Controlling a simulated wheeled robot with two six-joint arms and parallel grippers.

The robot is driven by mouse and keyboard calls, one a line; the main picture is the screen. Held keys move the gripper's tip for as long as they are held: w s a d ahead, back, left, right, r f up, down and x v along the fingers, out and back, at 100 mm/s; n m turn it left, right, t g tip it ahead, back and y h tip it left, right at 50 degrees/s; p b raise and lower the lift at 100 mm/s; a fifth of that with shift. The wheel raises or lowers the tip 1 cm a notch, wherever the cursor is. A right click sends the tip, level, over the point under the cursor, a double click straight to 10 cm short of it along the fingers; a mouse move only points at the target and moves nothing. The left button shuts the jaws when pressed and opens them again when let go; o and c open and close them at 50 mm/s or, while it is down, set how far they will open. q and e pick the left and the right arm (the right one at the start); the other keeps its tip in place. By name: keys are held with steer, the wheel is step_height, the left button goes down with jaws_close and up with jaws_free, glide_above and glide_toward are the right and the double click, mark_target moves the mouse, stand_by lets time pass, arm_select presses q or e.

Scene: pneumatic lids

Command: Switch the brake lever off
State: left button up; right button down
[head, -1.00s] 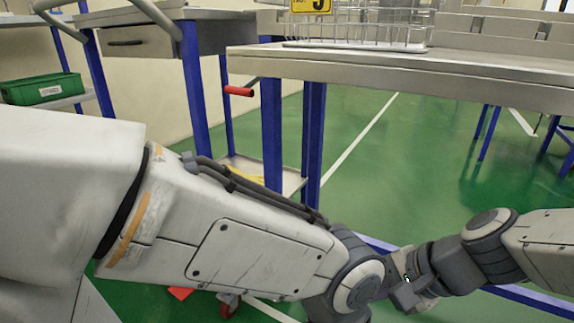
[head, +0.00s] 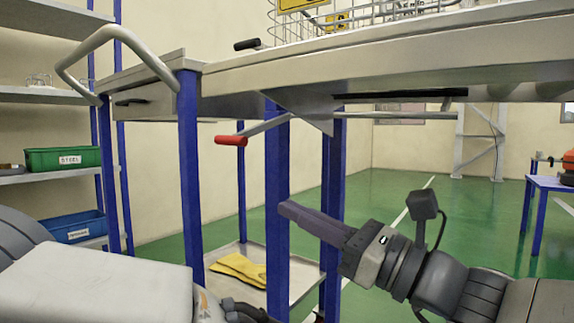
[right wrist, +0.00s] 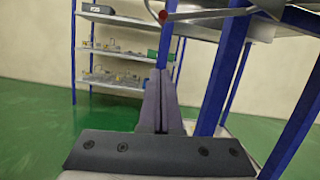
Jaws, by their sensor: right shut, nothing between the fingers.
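The lever with a red grip (head: 231,140) hangs under the workbench edge on a grey metal rod, pointing left; I take it as the brake lever. Its red end also shows at the top of the right wrist view (right wrist: 163,15). My right gripper (head: 285,208) is shut and empty, pointing left, below and to the right of the red grip and apart from it. Its closed fingers also show in the right wrist view (right wrist: 164,75), below the red end. My left arm shows at the lower left; its gripper is out of view.
The metal workbench (head: 400,60) has blue legs (head: 277,190) close to my right gripper. A cart handle (head: 110,40) stands at left. A lower shelf (head: 300,280) holds yellow gloves (head: 240,268). Green (head: 62,159) and blue (head: 72,228) bins sit on shelving.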

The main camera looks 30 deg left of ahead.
steer(key=a+r+p, duration=0.6)
steer(key=a+p, duration=0.2)
steer(key=a, duration=0.1)
steer(key=shift+a+r+p, duration=0.25)
steer(key=shift+r+p, duration=0.1)
steer(key=shift+p, duration=0.05)
steer(key=shift+w, duration=0.1)
